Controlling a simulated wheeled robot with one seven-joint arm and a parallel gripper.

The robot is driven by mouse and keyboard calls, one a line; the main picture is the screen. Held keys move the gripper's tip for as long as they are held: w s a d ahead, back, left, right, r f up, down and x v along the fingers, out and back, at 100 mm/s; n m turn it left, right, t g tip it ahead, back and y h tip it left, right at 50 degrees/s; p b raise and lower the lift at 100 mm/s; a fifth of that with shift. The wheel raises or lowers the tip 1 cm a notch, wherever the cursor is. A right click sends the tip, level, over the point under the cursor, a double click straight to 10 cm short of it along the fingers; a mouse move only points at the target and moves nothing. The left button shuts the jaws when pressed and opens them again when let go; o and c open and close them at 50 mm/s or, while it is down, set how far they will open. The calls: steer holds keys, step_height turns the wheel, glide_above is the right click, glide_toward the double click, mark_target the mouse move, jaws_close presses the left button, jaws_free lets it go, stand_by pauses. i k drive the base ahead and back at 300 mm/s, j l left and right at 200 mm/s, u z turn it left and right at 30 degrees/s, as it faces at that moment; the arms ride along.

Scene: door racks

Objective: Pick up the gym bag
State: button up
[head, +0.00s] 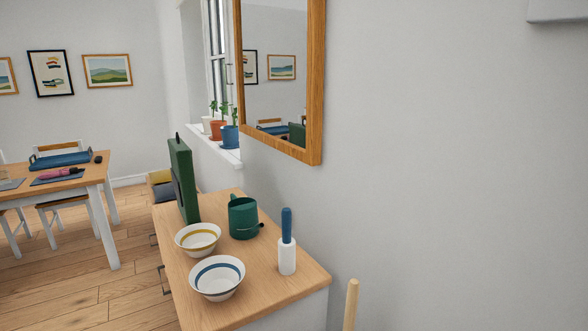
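I see nothing that I can clearly tell is a gym bag. A tall, flat green case-like thing (184,185) stands upright on the wooden-topped cabinet (285,297), with a small dark loop at its top; I cannot tell what it is. Behind the cabinet, low near the floor, are a yellow and dark blue thing (162,186), partly hidden and too small to make out. My gripper is not in view.
The cabinet also holds two striped bowls (217,278), a green can (243,218) and a white-and-blue roller (287,255). A wooden pole (351,304) stands at its right. A table (95,172) with chairs is at left. Wooden floor (110,285) between is clear.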

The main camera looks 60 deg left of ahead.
mark_target(182, 171)
steer(key=u, duration=2.15)
steer(key=i+j+z, duration=0.1)
steer(key=z, duration=0.3)
steer(key=i+j+z, duration=0.15)
steer(key=z, duration=0.25)
steer(key=i+j+z, duration=0.1)
steer(key=z, duration=0.35)
steer(key=j+z, duration=0.4)
steer(key=i+l, duration=0.05)
